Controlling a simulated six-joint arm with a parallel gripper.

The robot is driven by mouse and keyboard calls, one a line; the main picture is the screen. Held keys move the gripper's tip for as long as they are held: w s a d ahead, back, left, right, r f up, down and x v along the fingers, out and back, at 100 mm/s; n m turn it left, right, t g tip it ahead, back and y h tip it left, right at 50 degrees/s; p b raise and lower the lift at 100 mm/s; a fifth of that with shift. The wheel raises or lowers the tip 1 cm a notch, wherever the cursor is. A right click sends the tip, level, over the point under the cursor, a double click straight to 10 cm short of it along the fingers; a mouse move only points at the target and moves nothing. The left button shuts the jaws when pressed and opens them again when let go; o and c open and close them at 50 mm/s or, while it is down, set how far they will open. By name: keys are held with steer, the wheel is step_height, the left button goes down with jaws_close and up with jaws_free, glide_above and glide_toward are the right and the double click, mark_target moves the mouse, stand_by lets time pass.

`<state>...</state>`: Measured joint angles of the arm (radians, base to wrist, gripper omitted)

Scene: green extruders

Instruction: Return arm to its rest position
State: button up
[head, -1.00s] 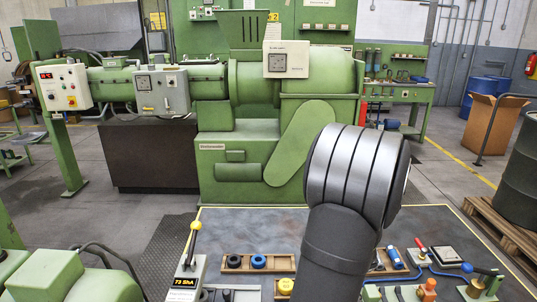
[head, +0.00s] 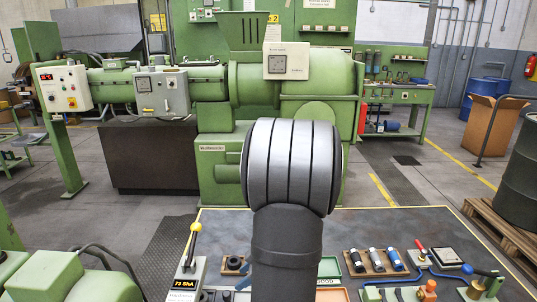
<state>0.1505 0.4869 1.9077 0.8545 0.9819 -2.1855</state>
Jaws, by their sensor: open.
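My grey arm (head: 288,235) rises from the bottom centre of the head view, its rounded silver joint (head: 291,165) standing upright over the workbench. My gripper is not in view, so what its fingers hold or touch cannot be seen. The arm hides the middle of the bench (head: 400,225) and part of the machine behind it.
A tester with a yellow-knobbed lever (head: 195,228) and a lit display stands left of my arm, beside a wooden holder with a dark ring (head: 235,263). A wooden rack with three cylinders (head: 375,262) lies right. The green extruder (head: 318,75) stands behind. The bench's back right is clear.

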steer(key=n, duration=0.1)
glide_above(230, 298)
steer(key=shift+w+a+r+g, duration=0.15)
steer(key=shift+w+r+g, duration=0.25)
steer(key=shift+f, duration=4.4)
steer(key=c, duration=0.7)
steer(key=shift+d, duration=3.9)
steer(key=o, duration=0.7)
